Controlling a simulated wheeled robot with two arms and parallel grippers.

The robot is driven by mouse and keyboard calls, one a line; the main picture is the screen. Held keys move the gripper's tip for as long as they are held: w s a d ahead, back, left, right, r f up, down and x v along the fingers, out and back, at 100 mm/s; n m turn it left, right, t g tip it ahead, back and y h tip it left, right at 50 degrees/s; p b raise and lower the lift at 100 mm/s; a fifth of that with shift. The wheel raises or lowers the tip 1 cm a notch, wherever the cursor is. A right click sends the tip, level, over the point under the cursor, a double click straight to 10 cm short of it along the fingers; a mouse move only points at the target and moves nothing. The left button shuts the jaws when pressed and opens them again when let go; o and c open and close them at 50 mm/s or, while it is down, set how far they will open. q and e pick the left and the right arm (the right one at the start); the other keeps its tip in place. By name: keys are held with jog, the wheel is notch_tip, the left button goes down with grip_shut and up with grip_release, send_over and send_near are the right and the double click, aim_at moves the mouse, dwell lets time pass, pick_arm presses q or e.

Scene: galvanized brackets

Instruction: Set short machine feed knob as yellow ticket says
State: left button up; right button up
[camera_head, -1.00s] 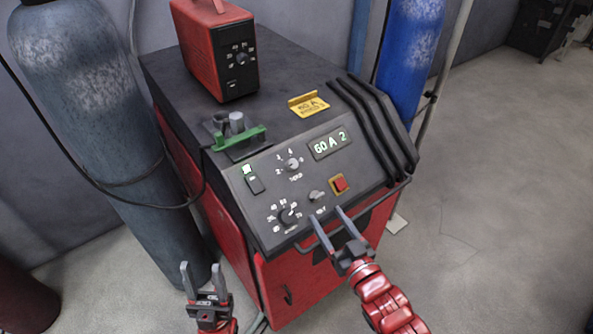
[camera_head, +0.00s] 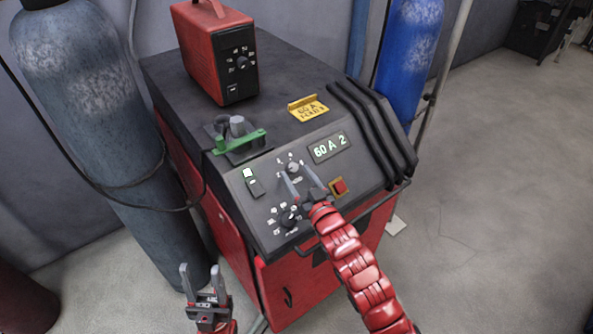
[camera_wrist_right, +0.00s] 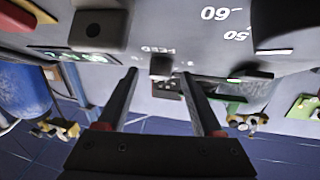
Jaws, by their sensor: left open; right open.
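The red and black floor machine has a sloped front panel (camera_head: 262,222) with a display (camera_head: 328,147) reading "60 A 2". The yellow ticket (camera_head: 309,108) lies on its top; I read "60 A" on it, but its second line is too small to read surely. The feed knob (camera_head: 292,167) is at the upper middle of the panel. My right gripper (camera_head: 296,172) is open at it. In the right wrist view the feed knob (camera_wrist_right: 160,66) shows between the open fingertips, with no clear contact. My left gripper (camera_head: 199,270) is open and empty, left of the machine.
A small red machine (camera_head: 214,52) with its own dial stands on top. A larger numbered knob (camera_head: 289,217) is lower on the panel; a red button (camera_head: 339,187) is right of my right gripper. A green clamp (camera_head: 240,140) sits left. Grey (camera_head: 95,130) and blue (camera_head: 408,60) cylinders flank the machine.

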jog(key=shift+w+a, duration=0.25)
jog(key=shift+w, duration=0.15)
grip_shut()
